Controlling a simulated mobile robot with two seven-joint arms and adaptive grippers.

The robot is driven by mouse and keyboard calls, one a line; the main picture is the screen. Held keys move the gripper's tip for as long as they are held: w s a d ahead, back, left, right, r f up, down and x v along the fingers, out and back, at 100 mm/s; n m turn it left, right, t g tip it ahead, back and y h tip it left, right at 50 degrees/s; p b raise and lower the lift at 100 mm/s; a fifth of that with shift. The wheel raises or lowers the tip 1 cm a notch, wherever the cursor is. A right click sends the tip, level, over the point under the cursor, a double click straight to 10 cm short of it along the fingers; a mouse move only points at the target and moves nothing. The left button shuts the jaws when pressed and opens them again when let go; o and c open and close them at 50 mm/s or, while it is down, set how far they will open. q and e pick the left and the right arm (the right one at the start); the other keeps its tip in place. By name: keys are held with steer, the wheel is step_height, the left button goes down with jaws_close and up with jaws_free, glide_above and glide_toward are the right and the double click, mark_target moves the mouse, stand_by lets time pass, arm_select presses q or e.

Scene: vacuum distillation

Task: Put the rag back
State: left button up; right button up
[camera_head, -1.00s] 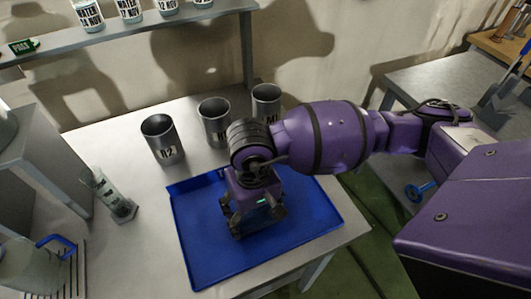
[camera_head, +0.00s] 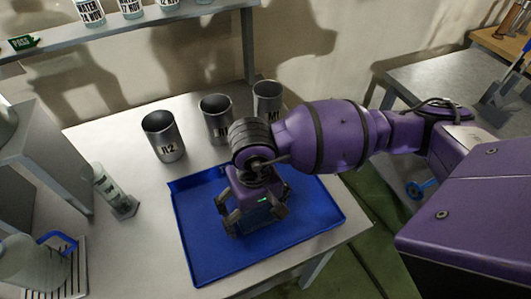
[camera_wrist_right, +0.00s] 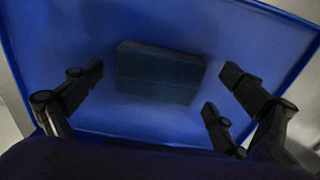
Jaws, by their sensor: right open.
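A dark blue-grey folded rectangle, which looks like the rag (camera_wrist_right: 160,73), lies flat on the blue tray (camera_wrist_right: 75,25) in the right wrist view. My right gripper (camera_head: 255,218) points down over the middle of the tray in the head view. Its fingers are spread open, with the rag between and beyond them in the right wrist view, and no finger seems to touch it. In the head view the gripper mostly hides the rag. My left gripper is in neither view.
Several grey metal cups, among them the R2 cup (camera_head: 163,137), stand behind the tray. A glass cylinder (camera_head: 115,190) stands to its left. A shelf (camera_head: 150,32) with labelled jars runs along the back. The tray's front and right parts are bare.

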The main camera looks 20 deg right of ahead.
mark_target(256, 214)
step_height(256, 214, up, 12)
steer(key=shift+r, duration=0.2)
stand_by(0.7)
